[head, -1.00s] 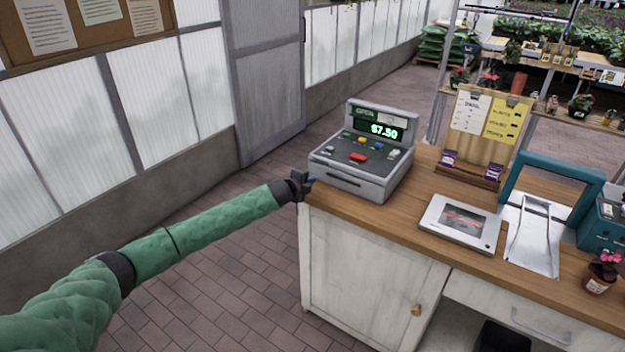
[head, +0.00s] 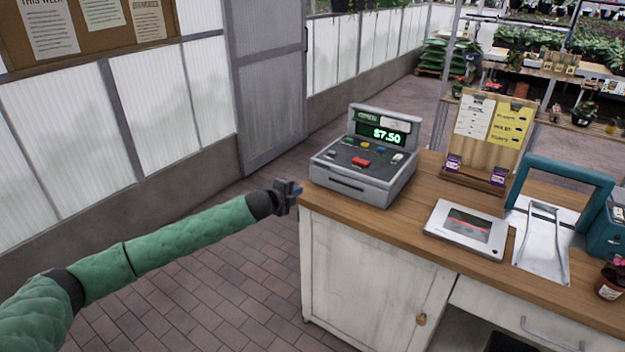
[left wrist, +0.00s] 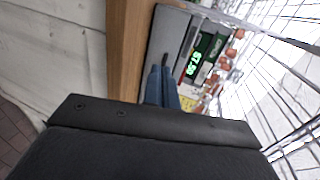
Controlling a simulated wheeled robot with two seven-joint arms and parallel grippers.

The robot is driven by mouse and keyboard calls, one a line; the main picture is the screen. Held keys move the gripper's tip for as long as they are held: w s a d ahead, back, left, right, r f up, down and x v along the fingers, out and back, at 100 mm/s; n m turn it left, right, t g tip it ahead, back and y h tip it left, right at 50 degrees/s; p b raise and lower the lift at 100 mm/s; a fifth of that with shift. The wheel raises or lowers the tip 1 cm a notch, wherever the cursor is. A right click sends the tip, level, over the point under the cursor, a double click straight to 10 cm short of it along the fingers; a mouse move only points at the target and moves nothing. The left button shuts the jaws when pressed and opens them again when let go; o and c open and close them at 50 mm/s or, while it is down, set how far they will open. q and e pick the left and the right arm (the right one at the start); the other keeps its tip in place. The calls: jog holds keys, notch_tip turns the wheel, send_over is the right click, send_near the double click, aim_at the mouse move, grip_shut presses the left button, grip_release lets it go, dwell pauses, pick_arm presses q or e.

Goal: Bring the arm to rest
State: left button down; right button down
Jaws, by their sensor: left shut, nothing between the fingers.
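My left arm (head: 180,238), in a green quilted sleeve, reaches in from the left in the head view. My left gripper (head: 291,189) is shut and empty at its end, just left of the counter's left corner and close to the cash register. In the left wrist view the closed fingers (left wrist: 161,85) point toward the register. The grey cash register (head: 362,160) stands on the counter's left end and reads $7.50. I cannot see my right gripper.
The brick floor (head: 215,290) left of the counter is clear. A panelled wall (head: 65,140) runs behind it.

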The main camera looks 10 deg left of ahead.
pick_arm(q)
jog(key=w+a+n+y, duration=0.45)
jog(key=a+n, duration=0.25)
jog(key=n, duration=0.2)
jog(key=s+d+f+n+g, duration=0.25)
jog(key=s+f, duration=0.55)
jog(key=f, duration=0.5)
jog(key=s+d+f+n+g+y, duration=0.1)
jog(key=s+f+n+g, duration=0.15)
jog(key=s+f, duration=0.85)
jog(key=s+d+f+n+g, duration=0.1)
jog(key=s+d+f+n, duration=0.3)
jog(key=f, duration=1.2)
jog(key=s+d+f+g, duration=0.2)
jog(key=s+f, duration=0.5)
jog(key=s, duration=0.8)
jog(key=s+d+f+n+g, duration=0.1)
jog(key=s+d+f+g, duration=0.1)
jog(key=s+f, duration=0.6)
jog(key=s+d+f+g+h, duration=0.1)
jog(key=s+d+f, duration=0.3)
jog(key=s, duration=1.7)
notch_tip(320, 180, down, 4)
jog(key=shift+s+r+n+g, duration=0.25)
jog(key=shift+s+n+g, duration=0.05)
jog(key=shift+g, duration=0.2)
